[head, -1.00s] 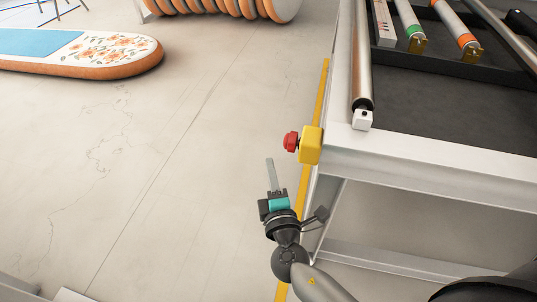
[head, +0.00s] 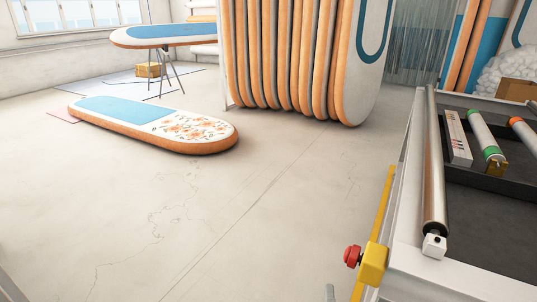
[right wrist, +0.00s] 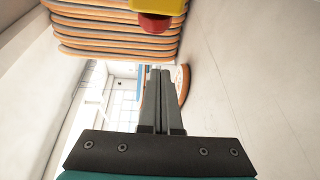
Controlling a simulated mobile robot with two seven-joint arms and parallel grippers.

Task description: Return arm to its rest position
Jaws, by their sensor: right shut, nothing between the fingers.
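My right gripper shows only as a fingertip (head: 330,293) at the bottom edge of the head view, left of the yellow box of the red button. In the right wrist view its two fingers (right wrist: 162,102) lie side by side, shut and empty. The red button (head: 352,256) on its yellow box (head: 374,264) is on the near left side of the machine frame. In the right wrist view the red button (right wrist: 154,22) is at the top, apart from the fingers. My left gripper is in neither view.
A white machine frame (head: 460,283) with a metal roller (head: 434,170) stands at right. A floral board (head: 190,130) lies on the floor at left. Several upright boards (head: 300,55) stand behind. Another board (head: 170,34) rests on a stand. The floor (head: 230,215) between is clear.

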